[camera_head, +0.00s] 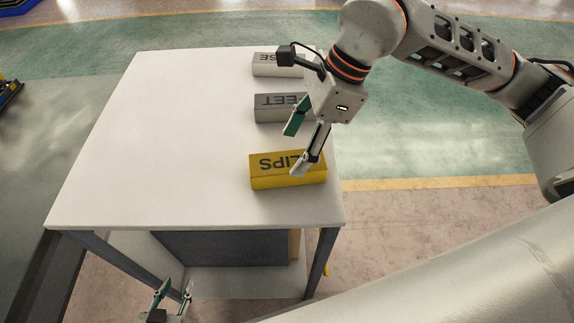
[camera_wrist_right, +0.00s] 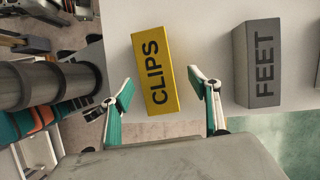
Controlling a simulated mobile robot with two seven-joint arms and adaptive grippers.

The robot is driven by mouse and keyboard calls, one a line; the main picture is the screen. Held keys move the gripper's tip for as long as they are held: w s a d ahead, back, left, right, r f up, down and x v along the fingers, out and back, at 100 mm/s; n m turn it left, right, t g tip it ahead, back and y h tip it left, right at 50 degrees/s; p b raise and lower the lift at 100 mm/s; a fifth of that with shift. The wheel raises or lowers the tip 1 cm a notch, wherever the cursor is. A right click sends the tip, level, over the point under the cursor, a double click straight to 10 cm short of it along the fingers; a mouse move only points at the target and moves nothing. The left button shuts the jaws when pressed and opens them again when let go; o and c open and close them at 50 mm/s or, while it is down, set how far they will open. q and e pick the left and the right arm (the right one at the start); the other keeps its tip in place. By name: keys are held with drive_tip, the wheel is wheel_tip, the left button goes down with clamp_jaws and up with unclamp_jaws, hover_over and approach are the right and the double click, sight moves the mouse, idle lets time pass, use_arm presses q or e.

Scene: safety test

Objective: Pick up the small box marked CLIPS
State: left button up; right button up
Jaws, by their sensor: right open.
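The small yellow box marked CLIPS (camera_head: 275,172) lies on the white table (camera_head: 150,140) near its front right corner. It also shows in the right wrist view (camera_wrist_right: 155,75), with its dark lettering readable between the fingers. My right gripper (camera_head: 296,152) is open and empty above the table, just behind and over the box's right part. One fingertip covers part of the box's lettering in the head view. In the right wrist view the fingers (camera_wrist_right: 163,88) stand either side of the box, apart from it. My left gripper (camera_head: 174,286) is open and empty below the table's front edge.
A grey box marked FEET (camera_wrist_right: 258,65) lies behind the yellow box; its lettering is partly covered in the head view (camera_head: 270,106). Another pale grey box (camera_head: 268,68) lies further back, its lettering partly hidden. The table's left and middle are clear.

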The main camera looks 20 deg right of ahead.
sight(288, 161)
drive_tip(key=x, duration=0.3)
drive_tip(key=shift+s+a+f, duration=0.2)
drive_tip(key=shift+s+f, duration=0.1)
drive_tip(key=shift+s, duration=0.05)
drive_tip(key=shift+w+a+f, duration=0.1)
drive_tip(key=shift+a+f, duration=0.15)
drive_tip(key=shift+f, duration=0.3)
drive_tip(key=c, duration=1.3)
drive_tip(key=shift+r, duration=0.1)
